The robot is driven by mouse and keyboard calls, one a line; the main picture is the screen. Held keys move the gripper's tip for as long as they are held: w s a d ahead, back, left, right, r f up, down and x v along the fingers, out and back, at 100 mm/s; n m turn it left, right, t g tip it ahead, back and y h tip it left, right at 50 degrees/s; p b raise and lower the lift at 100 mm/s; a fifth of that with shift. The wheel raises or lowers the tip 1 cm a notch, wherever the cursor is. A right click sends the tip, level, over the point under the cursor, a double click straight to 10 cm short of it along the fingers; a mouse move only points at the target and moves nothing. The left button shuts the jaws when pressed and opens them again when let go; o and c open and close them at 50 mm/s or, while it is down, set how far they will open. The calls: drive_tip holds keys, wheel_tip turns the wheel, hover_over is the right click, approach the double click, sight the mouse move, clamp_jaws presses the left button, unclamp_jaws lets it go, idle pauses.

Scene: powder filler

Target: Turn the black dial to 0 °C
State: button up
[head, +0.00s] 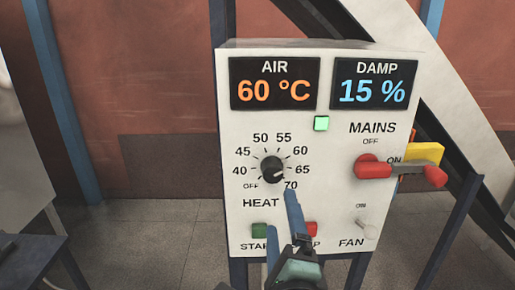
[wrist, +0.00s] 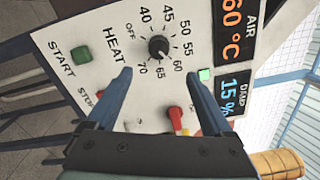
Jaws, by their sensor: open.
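The black dial (head: 272,169) labelled HEAT is on the white panel, ringed by OFF and numbers from 40 to 70. No 0 shows on its scale. Its white mark points right and down, between 65 and 70. The dial also shows in the wrist view (wrist: 158,47), beyond the fingertips. My gripper (head: 281,216) is open and empty, below the dial in the head view. In the wrist view its fingers (wrist: 160,73) are spread wider than the dial, which appears between and ahead of them. I see no contact.
The AIR display (head: 274,84) reads 60 °C and the DAMP display (head: 373,84) reads 15 %. A red MAINS lever (head: 372,169) projects at right, near a yellow piece (head: 424,152). The FAN switch (head: 368,230), green START button (head: 259,229) and partly hidden red STOP button (head: 312,228) sit lower.

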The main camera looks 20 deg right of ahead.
sight(273, 176)
drive_tip(key=p+x, duration=0.3)
drive_tip(key=x, duration=0.8)
drive_tip(key=shift+w+p, duration=0.1)
drive_tip(key=shift+p, duration=0.3)
drive_tip(key=shift+x, duration=0.9)
drive_tip(key=shift+f, duration=0.1)
drive_tip(key=shift+c, duration=0.3)
drive_tip(key=c, duration=1.3)
